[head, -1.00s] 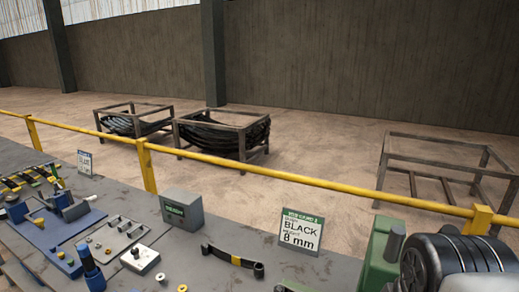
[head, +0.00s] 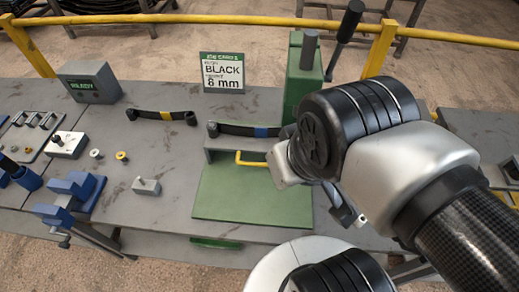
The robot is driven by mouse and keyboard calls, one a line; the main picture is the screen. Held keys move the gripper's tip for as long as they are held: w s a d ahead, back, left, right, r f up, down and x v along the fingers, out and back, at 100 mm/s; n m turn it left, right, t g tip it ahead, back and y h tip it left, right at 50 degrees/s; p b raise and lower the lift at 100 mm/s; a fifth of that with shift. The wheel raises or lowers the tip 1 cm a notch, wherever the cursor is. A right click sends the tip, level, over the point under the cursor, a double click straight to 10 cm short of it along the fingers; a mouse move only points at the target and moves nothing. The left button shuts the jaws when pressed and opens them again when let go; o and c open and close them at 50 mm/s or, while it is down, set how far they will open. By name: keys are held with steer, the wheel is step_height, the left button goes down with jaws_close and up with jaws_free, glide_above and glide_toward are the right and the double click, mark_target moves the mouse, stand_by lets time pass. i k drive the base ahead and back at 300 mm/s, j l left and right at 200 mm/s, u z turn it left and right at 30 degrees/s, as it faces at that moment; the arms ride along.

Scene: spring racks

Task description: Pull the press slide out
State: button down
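The green press (head: 303,80) stands at the back of the bench, right of the card, with a dark lever beside its column. A yellow handle (head: 251,164), likely on the press slide, shows above a green base plate (head: 235,200). A dark leaf spring with a blue band (head: 244,131) lies across the grey block above the handle. My gripper (head: 346,208) shows only in part, below my wrist and right of the plate, apart from the yellow handle. My arm hides the press's right side and most of the gripper, so its opening cannot be judged.
The card (head: 222,72) reads "BLACK 8 mm". A yellow-banded leaf spring (head: 162,115), a grey box (head: 88,83), a blue vise (head: 75,190) and small parts lie to the left. A yellow rail (head: 170,18) runs behind. The bench front is mostly clear around the plate.

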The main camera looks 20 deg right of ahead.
mark_target(238, 144)
steer(key=k+l+u, duration=0.1)
steer(key=l+u, duration=0.2)
steer(key=u, duration=0.2)
steer(key=k+l+u, duration=0.2)
steer(key=u, duration=0.3)
steer(key=k+l+u, duration=0.2)
steer(key=u, duration=0.3)
